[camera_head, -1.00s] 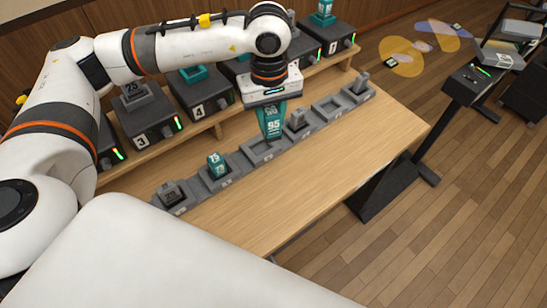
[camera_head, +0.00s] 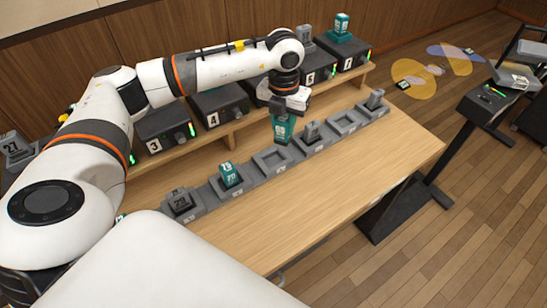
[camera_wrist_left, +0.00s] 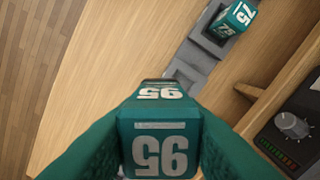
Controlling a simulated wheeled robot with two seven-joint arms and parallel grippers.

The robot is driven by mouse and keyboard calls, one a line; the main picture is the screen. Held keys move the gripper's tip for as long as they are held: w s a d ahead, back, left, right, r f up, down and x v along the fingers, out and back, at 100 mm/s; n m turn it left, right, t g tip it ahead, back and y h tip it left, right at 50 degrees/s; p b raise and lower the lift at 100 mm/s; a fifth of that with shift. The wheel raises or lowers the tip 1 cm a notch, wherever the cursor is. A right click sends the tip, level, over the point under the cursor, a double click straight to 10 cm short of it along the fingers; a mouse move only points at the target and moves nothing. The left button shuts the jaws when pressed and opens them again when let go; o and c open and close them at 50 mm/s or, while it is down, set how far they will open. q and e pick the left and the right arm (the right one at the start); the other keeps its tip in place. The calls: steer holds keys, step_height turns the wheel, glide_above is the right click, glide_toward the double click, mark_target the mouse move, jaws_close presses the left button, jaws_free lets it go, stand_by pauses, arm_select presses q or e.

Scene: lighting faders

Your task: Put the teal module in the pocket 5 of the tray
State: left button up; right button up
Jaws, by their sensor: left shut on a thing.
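My left gripper (camera_head: 288,106) is shut on a teal module (camera_head: 281,130) marked 95. It holds the module roughly upright in the air, a little behind the grey tray row (camera_head: 252,182). In the left wrist view the same module (camera_wrist_left: 160,150) fills the lower middle, between the fingers. Below and in front of it in the head view is an empty tray pocket (camera_head: 259,165). Another empty pocket (camera_head: 345,122) lies further right. A second teal module (camera_head: 230,175), marked 75, sits in a pocket to the left. Pocket numbers are too small to read surely.
Grey modules stand in other pockets, at the near left (camera_head: 180,200), the middle (camera_head: 312,131) and the far right (camera_head: 376,99). Numbered dark units (camera_head: 218,106) line a raised wooden shelf behind the tray. The front of the wooden table (camera_head: 320,200) is clear.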

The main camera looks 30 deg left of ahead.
arm_select(q)
steer(key=a+f+n, duration=0.1)
steer(key=f+n, duration=0.3)
steer(key=w+a+f+n, duration=0.1)
steer(key=f+n, duration=0.2)
steer(key=f, duration=0.1)
steer(key=a+f+n, duration=0.2)
steer(key=f+n, duration=0.2)
steer(key=f, duration=0.1)
steer(key=shift+w+n+p, duration=0.25)
steer(key=shift+n+p, duration=0.05)
steer(key=shift+f, duration=0.15)
steer(key=shift+f, duration=0.1)
steer(key=shift+f, duration=0.1)
steer(key=o, duration=1)
